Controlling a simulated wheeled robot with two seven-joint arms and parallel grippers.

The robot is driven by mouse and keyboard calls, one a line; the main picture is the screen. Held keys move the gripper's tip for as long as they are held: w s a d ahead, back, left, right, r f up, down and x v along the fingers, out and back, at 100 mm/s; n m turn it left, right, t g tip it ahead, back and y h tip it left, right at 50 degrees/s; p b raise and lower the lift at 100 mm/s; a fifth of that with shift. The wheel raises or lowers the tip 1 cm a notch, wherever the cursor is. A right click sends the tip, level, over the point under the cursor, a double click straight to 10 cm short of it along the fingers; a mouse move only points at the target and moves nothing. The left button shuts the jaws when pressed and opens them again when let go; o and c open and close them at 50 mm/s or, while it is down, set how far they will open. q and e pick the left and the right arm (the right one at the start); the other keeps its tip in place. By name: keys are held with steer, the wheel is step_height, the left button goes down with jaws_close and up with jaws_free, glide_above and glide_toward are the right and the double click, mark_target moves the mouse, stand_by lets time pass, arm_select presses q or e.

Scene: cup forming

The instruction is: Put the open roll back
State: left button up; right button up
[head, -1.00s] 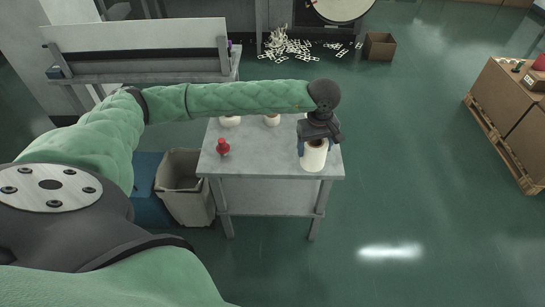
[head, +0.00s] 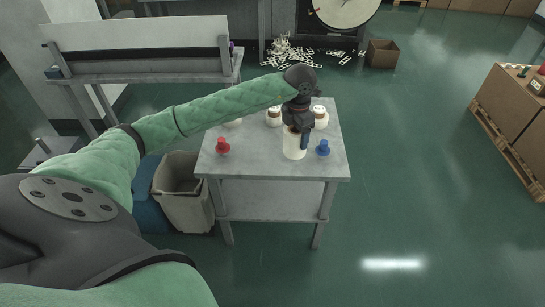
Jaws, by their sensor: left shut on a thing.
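My left gripper (head: 299,127) is above the front middle of the grey table (head: 265,170), pointing down. It is shut on a whitish roll (head: 294,149), which hangs upright below it. I cannot tell whether the roll touches the table top. Other pale rolls stand toward the back of the table: one (head: 273,118) left of the gripper and one (head: 320,117) to its right. A further one is partly hidden under my forearm. A red knob-shaped piece (head: 223,146) stands at the left, a blue one (head: 323,148) right of the held roll. My right gripper is not in view.
A bin (head: 183,190) stands left of the table on the floor. A bench with a white panel (head: 140,47) is at the back left. White scraps (head: 292,50) and a cardboard box (head: 382,53) lie behind. Stacked cartons (head: 510,100) on a pallet stand at right. The floor between is clear.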

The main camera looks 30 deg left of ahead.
arm_select(q)
steer(key=shift+n, duration=0.5)
steer(key=w+a+f+p, duration=0.1)
steer(key=a+f+p, duration=0.1)
steer(key=a+f, duration=0.1)
steer(key=w+a+f+p, duration=0.1)
steer(key=a+f, duration=0.3)
steer(key=w+a+f+p, duration=0.2)
steer(key=a+f, duration=0.2)
steer(key=shift+a+p, duration=0.25)
steer(key=shift+p, duration=0.05)
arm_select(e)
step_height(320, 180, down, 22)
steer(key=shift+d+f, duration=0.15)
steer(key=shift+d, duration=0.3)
arm_select(q)
steer(key=shift+f, duration=0.2)
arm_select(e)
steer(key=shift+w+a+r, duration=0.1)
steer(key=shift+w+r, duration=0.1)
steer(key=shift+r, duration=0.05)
arm_select(q)
steer(key=o, duration=1.2)
steer(key=shift+c, duration=0.2)
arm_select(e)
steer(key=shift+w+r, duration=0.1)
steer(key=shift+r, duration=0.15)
